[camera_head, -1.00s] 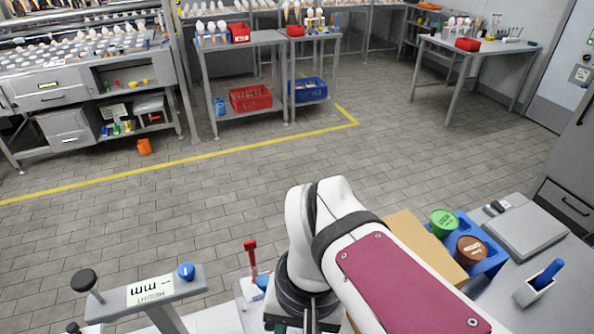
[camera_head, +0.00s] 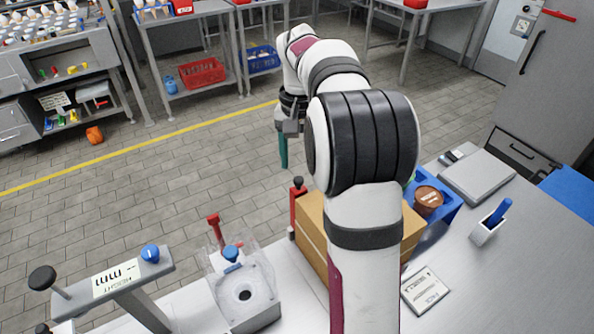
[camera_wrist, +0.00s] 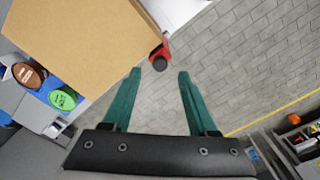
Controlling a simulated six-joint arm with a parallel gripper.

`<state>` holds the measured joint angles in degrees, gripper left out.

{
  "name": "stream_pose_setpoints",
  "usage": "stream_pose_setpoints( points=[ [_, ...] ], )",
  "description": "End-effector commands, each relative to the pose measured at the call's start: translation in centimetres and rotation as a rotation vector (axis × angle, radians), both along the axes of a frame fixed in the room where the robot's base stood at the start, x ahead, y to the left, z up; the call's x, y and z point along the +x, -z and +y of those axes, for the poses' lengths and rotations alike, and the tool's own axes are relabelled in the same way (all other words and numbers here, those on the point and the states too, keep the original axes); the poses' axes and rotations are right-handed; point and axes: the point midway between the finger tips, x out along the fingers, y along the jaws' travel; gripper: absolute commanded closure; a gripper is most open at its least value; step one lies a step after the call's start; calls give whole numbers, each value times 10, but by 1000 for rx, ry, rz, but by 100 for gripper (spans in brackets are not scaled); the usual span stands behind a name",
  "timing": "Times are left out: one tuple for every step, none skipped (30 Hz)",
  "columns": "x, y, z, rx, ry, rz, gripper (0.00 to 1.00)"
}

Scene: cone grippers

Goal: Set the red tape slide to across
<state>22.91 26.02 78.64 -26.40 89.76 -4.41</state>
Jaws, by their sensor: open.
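A red upright part with a black knob, apparently the red tape slide (camera_head: 296,205), stands at the far left edge of the cardboard box (camera_head: 313,228). In the wrist view the slide's red part (camera_wrist: 165,48) and round black knob show at the box's corner, ahead of and between my fingertips. My gripper (camera_wrist: 159,73) is open with two teal fingers and nothing between them. In the head view my gripper (camera_head: 283,165) hangs beyond the box, above the floor. My arm hides much of the box. I cannot tell which setting the slide is in.
A clear-sided device (camera_head: 245,290) with a blue knob and red handle (camera_head: 216,232) stands left of the box. A height stand (camera_head: 115,280) is at the front left. A blue tray (camera_head: 447,206) with round lids lies right of my arm.

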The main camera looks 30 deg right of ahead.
Motion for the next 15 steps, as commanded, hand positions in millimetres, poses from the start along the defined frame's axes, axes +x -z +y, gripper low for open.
stream_pose_setpoints(
  points=[
    [-1,11,0,1,-1,3,41],
    [-1,17,1,1,0,3,41],
    [0,24,1,2,-1,2,41],
    [0,29,0,2,-1,2,41],
    [0,32,0,1,-1,1,41],
    [0,36,0,1,0,1,41],
    [0,39,0,1,-1,-1,41],
    [0,40,0,1,-1,-1,41],
    [0,41,0,1,-1,-1,41],
    [0,42,0,1,-1,-1,41],
    [0,42,0,1,-1,-2,41],
    [0,42,0,1,-1,-2,41],
    [0,42,0,1,-1,-2,41],
    [0,42,0,1,-1,-2,41],
    [0,42,0,1,-1,-2,41]
  ],
)
